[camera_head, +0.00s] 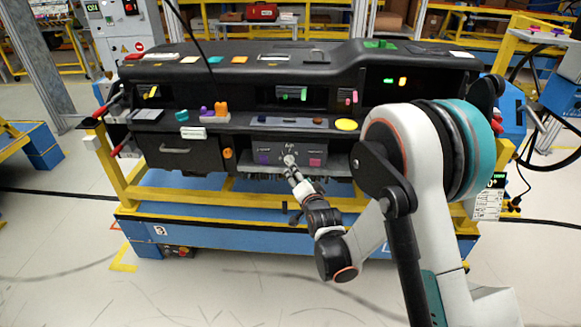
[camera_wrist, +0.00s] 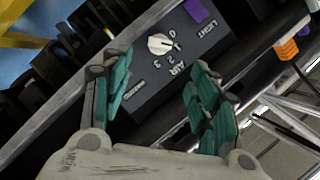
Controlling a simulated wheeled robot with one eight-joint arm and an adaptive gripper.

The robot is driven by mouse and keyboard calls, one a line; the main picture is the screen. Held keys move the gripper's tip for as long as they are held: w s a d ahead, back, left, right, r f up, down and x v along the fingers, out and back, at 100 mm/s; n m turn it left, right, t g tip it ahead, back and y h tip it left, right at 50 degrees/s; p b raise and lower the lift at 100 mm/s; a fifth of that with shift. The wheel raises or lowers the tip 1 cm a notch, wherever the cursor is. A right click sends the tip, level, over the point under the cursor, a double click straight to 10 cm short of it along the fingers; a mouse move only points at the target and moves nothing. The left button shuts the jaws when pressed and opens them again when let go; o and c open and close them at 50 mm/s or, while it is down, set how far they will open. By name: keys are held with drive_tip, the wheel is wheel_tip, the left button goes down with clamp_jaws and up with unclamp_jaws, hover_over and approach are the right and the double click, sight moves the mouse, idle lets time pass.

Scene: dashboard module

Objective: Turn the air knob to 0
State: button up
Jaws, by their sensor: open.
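The air knob (camera_wrist: 160,44) is a small round white dial on a dark grey panel (camera_wrist: 150,85). In the head view the panel (camera_head: 290,148) sits low in the middle of the dashboard. My gripper (camera_wrist: 159,64) is open, with its teal-padded fingers spread on either side of the knob in the wrist view and nothing between them. In the head view my gripper (camera_head: 293,172) is just in front of the panel and hides part of the knob.
A purple button (camera_wrist: 197,10) marked LIGHT is on the same panel. An orange part (camera_wrist: 287,49) is at the right. The dashboard (camera_head: 250,75) rests on a yellow and blue stand (camera_head: 215,236). A glovebox door (camera_head: 188,152) is left of the panel.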

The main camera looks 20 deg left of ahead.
sight(289, 164)
drive_tip(key=b+x, duration=0.3)
drive_tip(key=x, duration=0.8)
drive_tip(key=shift+w+a, duration=0.15)
drive_tip(key=shift+w, duration=0.15)
drive_tip(key=c, duration=1.1)
